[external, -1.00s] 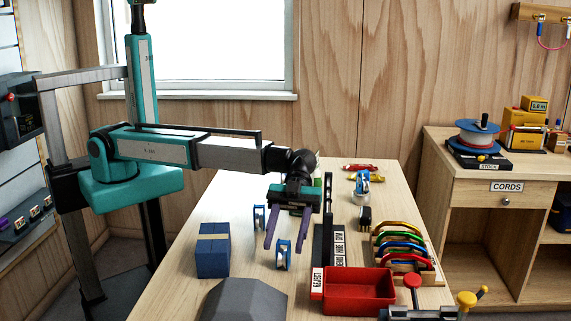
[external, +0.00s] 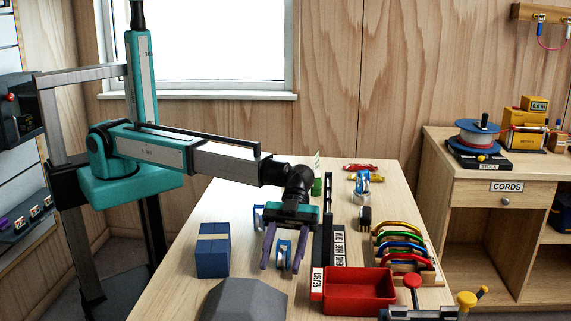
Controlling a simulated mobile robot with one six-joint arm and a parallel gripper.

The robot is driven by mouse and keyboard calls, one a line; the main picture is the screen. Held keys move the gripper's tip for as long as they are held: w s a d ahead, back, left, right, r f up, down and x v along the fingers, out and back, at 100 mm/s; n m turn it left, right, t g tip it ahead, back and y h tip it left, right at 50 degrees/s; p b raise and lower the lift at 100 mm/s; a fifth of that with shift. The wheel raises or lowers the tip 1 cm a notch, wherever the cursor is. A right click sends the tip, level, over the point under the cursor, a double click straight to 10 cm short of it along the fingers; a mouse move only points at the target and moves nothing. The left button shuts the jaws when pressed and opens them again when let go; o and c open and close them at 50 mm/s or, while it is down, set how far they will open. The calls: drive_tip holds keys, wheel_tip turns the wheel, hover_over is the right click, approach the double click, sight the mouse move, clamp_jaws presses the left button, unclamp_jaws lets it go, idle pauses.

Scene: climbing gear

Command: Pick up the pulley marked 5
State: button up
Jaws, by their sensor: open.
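Two blue-and-silver pulleys stand on the wooden table under my arm. The nearer pulley (external: 283,256) is between the two purple fingers of my gripper (external: 283,268) in the picture. The other pulley (external: 258,217) is just behind and to the left, partly hidden by the gripper. My gripper is open, pointing down, with the fingers apart on either side of the nearer pulley. I cannot tell whether they touch it. No number is readable on either pulley, so I cannot tell which is marked 5.
A blue box (external: 213,254) stands to the left, and a grey block (external: 245,302) in front. A labelled black rack (external: 328,250) is close on the right. A red bin (external: 359,288) and a stand of coloured carabiners (external: 402,250) are farther right.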

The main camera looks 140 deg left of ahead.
drive_tip(key=shift+w+d+f, duration=0.3)
drive_tip(key=shift+w+d, duration=0.1)
drive_tip(key=shift+d, duration=0.05)
drive_tip(key=c, duration=1.2)
